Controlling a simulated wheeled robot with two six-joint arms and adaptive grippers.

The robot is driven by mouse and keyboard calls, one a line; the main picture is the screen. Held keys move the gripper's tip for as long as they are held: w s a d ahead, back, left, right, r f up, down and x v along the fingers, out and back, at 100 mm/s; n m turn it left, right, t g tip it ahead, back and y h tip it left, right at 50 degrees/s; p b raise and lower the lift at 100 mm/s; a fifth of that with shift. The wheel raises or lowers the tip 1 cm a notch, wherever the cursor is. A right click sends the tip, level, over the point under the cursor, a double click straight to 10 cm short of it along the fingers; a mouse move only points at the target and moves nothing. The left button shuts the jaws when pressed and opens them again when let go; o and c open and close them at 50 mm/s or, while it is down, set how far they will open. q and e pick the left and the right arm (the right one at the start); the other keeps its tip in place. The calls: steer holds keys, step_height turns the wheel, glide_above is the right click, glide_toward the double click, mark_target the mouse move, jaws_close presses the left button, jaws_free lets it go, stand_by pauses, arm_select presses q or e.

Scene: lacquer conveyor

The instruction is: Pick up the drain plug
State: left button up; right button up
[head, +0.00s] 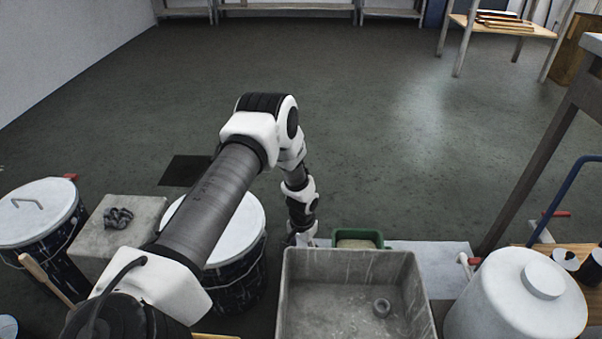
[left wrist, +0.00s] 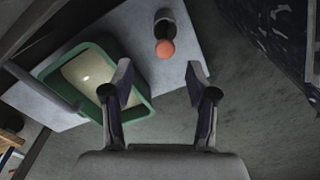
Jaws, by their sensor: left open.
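A small object with a round orange end (left wrist: 165,48) and a dark body, possibly the drain plug, shows in the left wrist view on a pale board (left wrist: 190,25). It lies beyond my left fingertips, between their lines and apart from them. My left gripper (left wrist: 160,84) is open, with nothing between its fingers. In the head view my left gripper (head: 302,238) is beside the far left corner of a grey basin (head: 290,290), partly hidden. I cannot make out the orange-ended object there. My right gripper is not in view.
A green tub (left wrist: 143,108) with pale contents is close to my left finger; it shows behind the basin in the head view (head: 372,235). Lidded drums (head: 38,212) and a grey block (head: 145,212) stand left. A white tank (head: 515,300) stands right. The floor beyond is clear.

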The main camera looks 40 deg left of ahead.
arm_select(q)
steer(key=f+b, duration=0.4)
steer(key=f, duration=0.1)
steer(key=f+b, duration=0.2)
steer(key=f, duration=0.1)
steer(key=shift+w+a+f, duration=0.15)
steer(key=shift+a+f, duration=0.1)
steer(key=shift+a, duration=0.15)
steer(key=shift+r, duration=0.2)
jaws_close()
